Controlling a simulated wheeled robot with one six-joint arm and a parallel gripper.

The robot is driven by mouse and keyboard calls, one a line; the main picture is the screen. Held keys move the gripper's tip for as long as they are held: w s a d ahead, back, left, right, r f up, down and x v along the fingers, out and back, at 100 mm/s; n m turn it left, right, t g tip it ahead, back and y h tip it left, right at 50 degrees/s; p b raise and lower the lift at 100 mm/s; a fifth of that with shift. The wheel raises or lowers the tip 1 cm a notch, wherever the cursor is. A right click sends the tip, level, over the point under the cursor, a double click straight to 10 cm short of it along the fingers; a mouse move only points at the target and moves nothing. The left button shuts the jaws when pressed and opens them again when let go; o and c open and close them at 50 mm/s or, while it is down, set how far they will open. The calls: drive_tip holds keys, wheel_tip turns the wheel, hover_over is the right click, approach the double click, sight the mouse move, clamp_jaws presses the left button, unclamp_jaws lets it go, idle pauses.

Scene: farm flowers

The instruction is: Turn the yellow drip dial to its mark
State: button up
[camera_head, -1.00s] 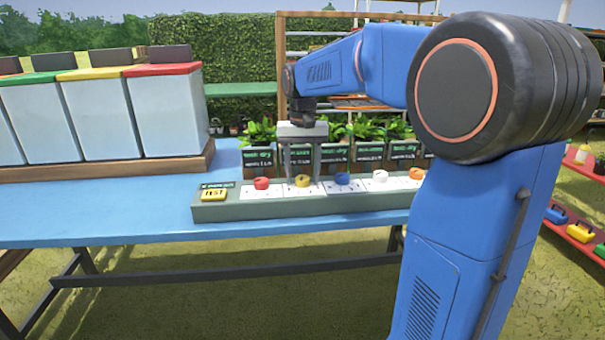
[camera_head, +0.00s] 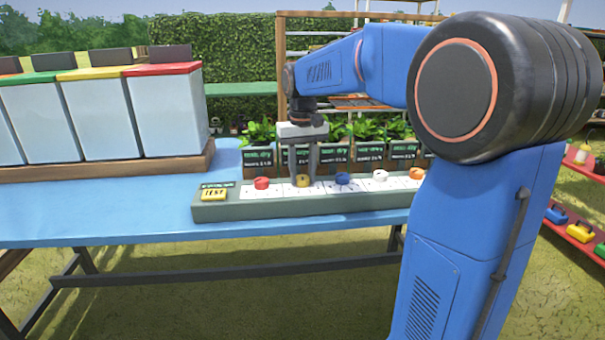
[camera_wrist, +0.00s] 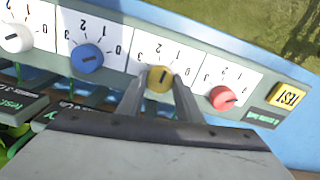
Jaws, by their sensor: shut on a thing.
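The yellow drip dial (camera_head: 303,181) sits on the long grey-green panel (camera_head: 225,211), between the red dial (camera_head: 261,183) and the blue dial (camera_head: 342,179). In the wrist view the yellow dial (camera_wrist: 160,78) has a dark pointer line and a white card with printed numbers around it; part of the card is hidden by my fingers. My gripper (camera_head: 302,178) points down over the panel with its fingers on either side of the yellow dial. In the wrist view my gripper (camera_wrist: 158,88) is shut on that dial.
A yellow TEST block (camera_head: 213,195) is at the panel's left end. White (camera_head: 380,175) and orange (camera_head: 416,173) dials are to the right. Potted plants with dark signs (camera_head: 330,155) stand close behind. White bins (camera_head: 165,110) stand at the left. The blue table (camera_head: 130,225) is clear in front.

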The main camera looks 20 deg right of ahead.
sight(302, 177)
drive_tip(key=n, duration=0.6)
drive_tip(key=shift+n, duration=0.3)
drive_tip(key=n, duration=0.6)
drive_tip(key=shift+n, duration=0.4)
drive_tip(key=o, duration=1)
drive_tip(key=shift+o, duration=0.2)
drive_tip(key=shift+r, duration=0.1)
wheel_tip(302, 177, up, 17)
drive_tip(key=shift+r, duration=0.15)
